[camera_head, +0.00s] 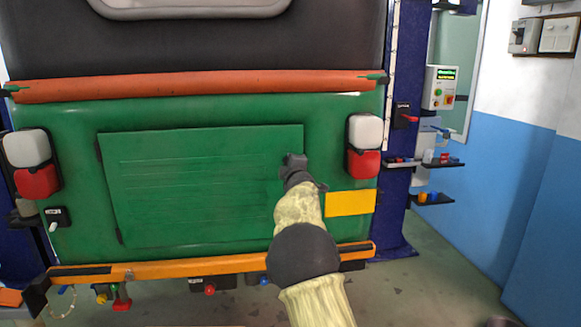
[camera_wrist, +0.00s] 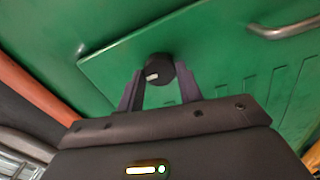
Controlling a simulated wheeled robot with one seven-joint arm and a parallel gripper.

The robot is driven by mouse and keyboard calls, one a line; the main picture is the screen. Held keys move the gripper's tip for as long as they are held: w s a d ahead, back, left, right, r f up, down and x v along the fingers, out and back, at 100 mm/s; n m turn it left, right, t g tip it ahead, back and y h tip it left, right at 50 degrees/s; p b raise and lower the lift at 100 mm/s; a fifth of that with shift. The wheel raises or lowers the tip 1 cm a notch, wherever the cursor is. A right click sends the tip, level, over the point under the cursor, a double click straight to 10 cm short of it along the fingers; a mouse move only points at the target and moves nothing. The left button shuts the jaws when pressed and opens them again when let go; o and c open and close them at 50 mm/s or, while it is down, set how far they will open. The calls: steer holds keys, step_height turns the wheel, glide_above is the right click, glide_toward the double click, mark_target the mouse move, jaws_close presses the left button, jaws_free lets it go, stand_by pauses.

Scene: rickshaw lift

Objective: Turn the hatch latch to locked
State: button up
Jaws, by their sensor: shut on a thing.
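The green hatch (camera_head: 200,190) is a flat panel on the back of the green rickshaw. It looks shut in its frame, though its right edge is partly behind my arm. The latch is a round black knob with a small pale mark (camera_wrist: 153,77), near a corner of the hatch panel in the wrist view. My gripper (camera_wrist: 160,78) has one finger on each side of the knob and is shut on it. In the head view my gripper (camera_head: 294,160) is at the hatch's upper right edge and hides the knob. I cannot tell which marking the knob points to.
A metal handle (camera_wrist: 285,27) stands out from the hatch in the wrist view. A red and white tail lamp (camera_head: 364,147) and a yellow plate (camera_head: 350,203) are right of my arm. An orange bumper bar (camera_head: 170,270) runs below. A blue post (camera_head: 400,215) stands at right.

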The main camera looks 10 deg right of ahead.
steer(key=o, duration=1)
steer(key=s+b, duration=0.5)
steer(key=s, duration=1.2)
steer(key=shift+s, duration=0.2)
